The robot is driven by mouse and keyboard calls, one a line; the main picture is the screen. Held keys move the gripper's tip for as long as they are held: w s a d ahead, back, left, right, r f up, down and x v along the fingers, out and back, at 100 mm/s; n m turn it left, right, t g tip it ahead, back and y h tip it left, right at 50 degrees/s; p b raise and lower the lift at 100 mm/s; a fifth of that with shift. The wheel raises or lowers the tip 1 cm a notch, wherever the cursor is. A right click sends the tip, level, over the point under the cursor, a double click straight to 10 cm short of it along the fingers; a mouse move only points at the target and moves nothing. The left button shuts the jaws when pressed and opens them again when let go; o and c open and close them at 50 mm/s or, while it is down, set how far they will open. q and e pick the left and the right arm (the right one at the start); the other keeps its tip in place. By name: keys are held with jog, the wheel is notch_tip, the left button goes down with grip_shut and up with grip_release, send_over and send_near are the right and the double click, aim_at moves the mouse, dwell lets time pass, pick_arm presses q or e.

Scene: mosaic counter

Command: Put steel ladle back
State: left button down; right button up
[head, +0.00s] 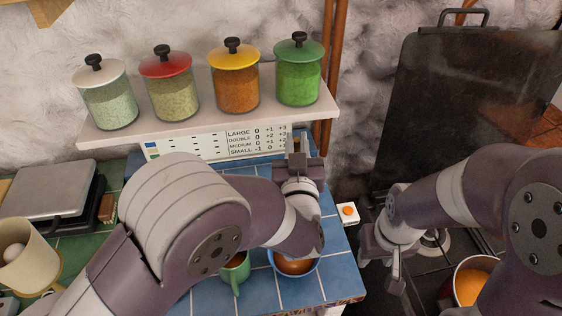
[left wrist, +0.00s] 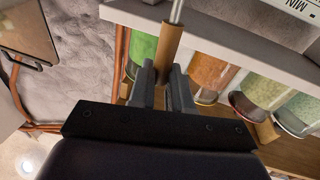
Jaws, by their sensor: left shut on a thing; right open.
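The ladle's brown handle (left wrist: 170,48) and thin metal shaft (left wrist: 177,12) show in the left wrist view. My left gripper (left wrist: 160,80) is shut on the handle. In the head view my left gripper (head: 298,160) is at the back of the blue-tiled counter, beside the right end of the jar shelf. The ladle's bowl end is not visible in either view. My right gripper (head: 383,258) is open and empty, hanging near the stove at the right.
A shelf (head: 150,127) with several lidded jars overhangs the counter. A blue bowl (head: 312,272) and a green mug (head: 237,272) stand near my left arm. A pot of orange liquid (head: 470,285) is at the right. A dark upright panel (head: 450,90) stands behind the stove.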

pick_arm(q)
jog(key=w+a+f+p, duration=0.1)
jog(key=w+a+f, duration=0.1)
jog(key=f, duration=0.4)
jog(key=shift+w+a+f, duration=0.3)
jog(key=shift+a+f, duration=0.05)
jog(key=shift+a, duration=0.55)
jog(key=shift+s, duration=0.1)
jog(key=shift+f, duration=0.2)
jog(key=c, duration=1)
grip_release()
jog(key=shift+r, duration=0.1)
